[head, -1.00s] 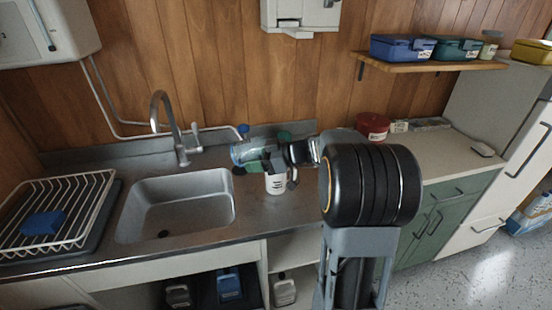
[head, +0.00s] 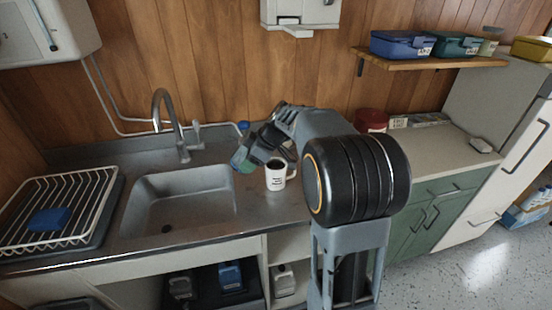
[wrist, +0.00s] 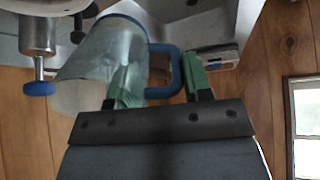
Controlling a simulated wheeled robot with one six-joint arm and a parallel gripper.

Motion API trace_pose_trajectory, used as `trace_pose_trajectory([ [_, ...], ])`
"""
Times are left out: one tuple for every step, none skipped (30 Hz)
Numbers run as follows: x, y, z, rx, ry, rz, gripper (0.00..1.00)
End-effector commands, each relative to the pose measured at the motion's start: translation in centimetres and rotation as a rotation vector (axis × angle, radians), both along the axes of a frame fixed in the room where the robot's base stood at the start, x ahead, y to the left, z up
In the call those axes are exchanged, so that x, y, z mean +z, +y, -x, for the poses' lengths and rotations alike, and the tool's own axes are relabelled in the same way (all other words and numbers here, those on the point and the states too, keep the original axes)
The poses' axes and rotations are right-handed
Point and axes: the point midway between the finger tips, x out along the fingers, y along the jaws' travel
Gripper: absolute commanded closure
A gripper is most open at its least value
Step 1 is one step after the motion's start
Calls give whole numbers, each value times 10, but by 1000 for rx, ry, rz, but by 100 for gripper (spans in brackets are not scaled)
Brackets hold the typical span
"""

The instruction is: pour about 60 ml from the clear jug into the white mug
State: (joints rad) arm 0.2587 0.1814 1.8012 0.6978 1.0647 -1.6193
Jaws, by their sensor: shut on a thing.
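The white mug (head: 276,176) stands upright on the counter right of the sink, with dark lettering on its front and a dark interior. The clear jug (head: 241,158) is behind and left of the mug in the head view, partly hidden by my gripper (head: 257,146). In the wrist view the clear jug (wrist: 105,52) shows its blue rim and blue handle. My gripper (wrist: 158,82), with green fingertips, is shut on the jug at its handle side. The jug looks tilted; its exact angle and liquid level cannot be told. No stream shows.
The sink (head: 178,203) with its tap (head: 172,125) lies left of the mug. A dish rack (head: 60,215) holding a blue sponge is at the far left. A red container (head: 371,121) stands on the counter behind my arm. A shelf (head: 430,62) with boxes hangs above.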

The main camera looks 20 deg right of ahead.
Motion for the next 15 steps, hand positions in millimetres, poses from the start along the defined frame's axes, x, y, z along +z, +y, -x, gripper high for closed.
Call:
trace_pose_trajectory([
  [-9,6,-2,6,25,32,90],
  [-13,8,-4,6,35,55,90],
  [-17,11,-5,6,54,82,90],
  [-21,13,-7,6,67,103,90],
  [-21,16,-8,6,79,126,90],
  [-19,19,-10,7,99,159,90],
  [-20,21,-11,7,113,183,90],
  [-21,23,-12,6,127,206,90],
  [-23,26,-14,6,144,237,90],
  [-24,27,-15,4,157,257,90],
  [-25,29,-16,4,171,276,90],
  [-27,31,-17,3,185,301,90],
  [-28,32,-18,4,194,320,90],
  [-29,34,-19,4,206,336,90],
  [-30,35,-20,3,219,359,90],
])
